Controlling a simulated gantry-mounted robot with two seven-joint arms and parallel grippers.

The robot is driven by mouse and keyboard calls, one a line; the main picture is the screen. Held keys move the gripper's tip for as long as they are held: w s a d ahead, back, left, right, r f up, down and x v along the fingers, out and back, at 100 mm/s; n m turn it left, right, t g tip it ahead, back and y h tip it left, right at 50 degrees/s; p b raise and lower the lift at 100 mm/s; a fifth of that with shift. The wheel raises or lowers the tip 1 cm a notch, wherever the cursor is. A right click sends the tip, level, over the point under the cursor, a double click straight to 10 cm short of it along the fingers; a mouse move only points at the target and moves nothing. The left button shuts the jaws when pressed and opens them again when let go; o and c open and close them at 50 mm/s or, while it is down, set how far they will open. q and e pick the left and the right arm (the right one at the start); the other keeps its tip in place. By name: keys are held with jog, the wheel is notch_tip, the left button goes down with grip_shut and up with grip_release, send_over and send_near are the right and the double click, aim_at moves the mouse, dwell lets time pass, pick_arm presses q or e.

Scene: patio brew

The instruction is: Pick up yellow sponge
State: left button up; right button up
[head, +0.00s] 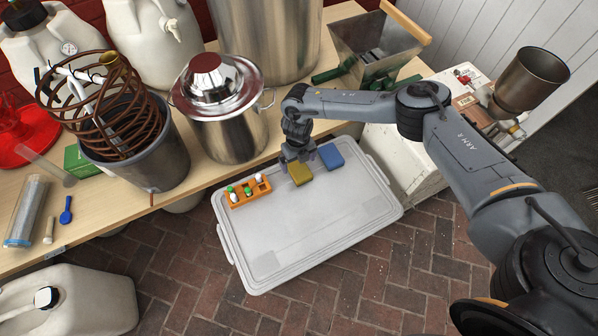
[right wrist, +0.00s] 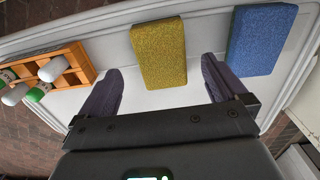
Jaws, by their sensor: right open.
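The yellow sponge (head: 300,174) lies on the pale plastic lid (head: 310,240), left of the blue sponge (head: 331,157). My right gripper (head: 296,158) is at the sponge's far side in the head view. In the right wrist view, my right gripper (right wrist: 162,95) is open. The yellow sponge (right wrist: 159,54) lies ahead of and between its two spread fingers, with its near end by the fingertips. Nothing is held. My left gripper is not seen.
An orange rack (head: 248,191) with small white and green bottles stands left of the yellow sponge. The wooden table (head: 215,172) with a steel pot (head: 232,135) is behind the lid. The lid's front area is clear.

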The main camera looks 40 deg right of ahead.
aim_at(299, 169)
jog(key=f, duration=0.1)
jog(key=f+b, duration=0.1)
jog(key=f, duration=0.1)
jog(key=f+b, duration=0.1)
jog(key=shift+s+f, duration=0.25)
jog(key=shift+s, duration=0.05)
jog(key=shift+r, duration=0.1)
jog(key=shift+w, duration=0.1)
jog(key=shift+c, duration=1)
jog(key=c, duration=0.9)
